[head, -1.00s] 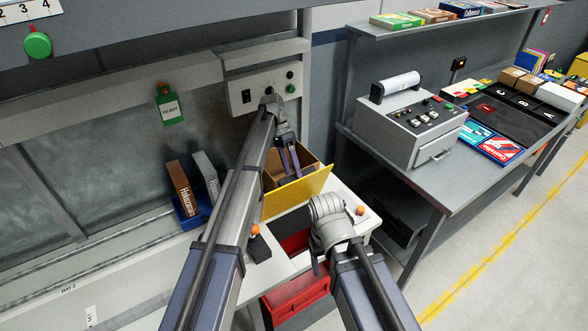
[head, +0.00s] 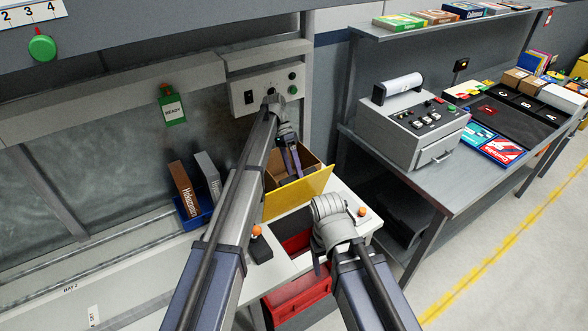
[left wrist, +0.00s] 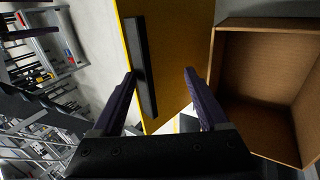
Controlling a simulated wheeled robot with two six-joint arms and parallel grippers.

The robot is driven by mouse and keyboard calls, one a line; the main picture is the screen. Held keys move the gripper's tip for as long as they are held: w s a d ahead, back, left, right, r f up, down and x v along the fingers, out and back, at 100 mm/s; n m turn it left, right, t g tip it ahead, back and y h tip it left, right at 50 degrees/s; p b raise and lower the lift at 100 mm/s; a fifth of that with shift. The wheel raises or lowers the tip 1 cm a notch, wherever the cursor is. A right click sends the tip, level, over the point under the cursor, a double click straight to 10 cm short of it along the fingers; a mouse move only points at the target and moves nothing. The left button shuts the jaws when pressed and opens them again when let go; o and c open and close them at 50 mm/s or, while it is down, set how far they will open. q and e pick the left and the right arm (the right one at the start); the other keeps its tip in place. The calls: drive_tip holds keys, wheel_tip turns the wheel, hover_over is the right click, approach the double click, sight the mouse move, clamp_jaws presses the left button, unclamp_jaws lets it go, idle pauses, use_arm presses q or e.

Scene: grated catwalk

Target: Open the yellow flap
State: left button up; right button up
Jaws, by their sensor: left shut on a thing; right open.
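The yellow flap (head: 300,193) stands tilted in front of an open cardboard box (head: 281,170) on the white bench. In the left wrist view the flap (left wrist: 171,50) lies between my fingers, with a dark bar handle (left wrist: 141,65) along its face by the left finger. My left gripper (head: 293,163) is at the flap's upper edge and is shut on the flap; it also shows in the left wrist view (left wrist: 160,85). The exact contact is hard to see. My right gripper (head: 318,268) is open in front of the bench, apart from the flap, its fingers mostly hidden by its wrist.
A red bin (head: 298,294) sits below the bench opening. Orange knobs (head: 257,230) are on the bench. A blue holder with books (head: 188,190) stands left, a control panel (head: 268,88) behind. A grey desk with a console (head: 414,120) is to the right.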

use_arm(q)
drive_tip(key=p+v, duration=0.6)
drive_tip(key=v, duration=0.1)
use_arm(e)
wheel_tip(320, 180, up, 6)
drive_tip(key=shift+w+r, duration=0.15)
drive_tip(key=shift+r, duration=0.1)
use_arm(q)
drive_tip(key=shift+w+a+r, duration=0.1)
drive_tip(key=shift+r, duration=0.05)
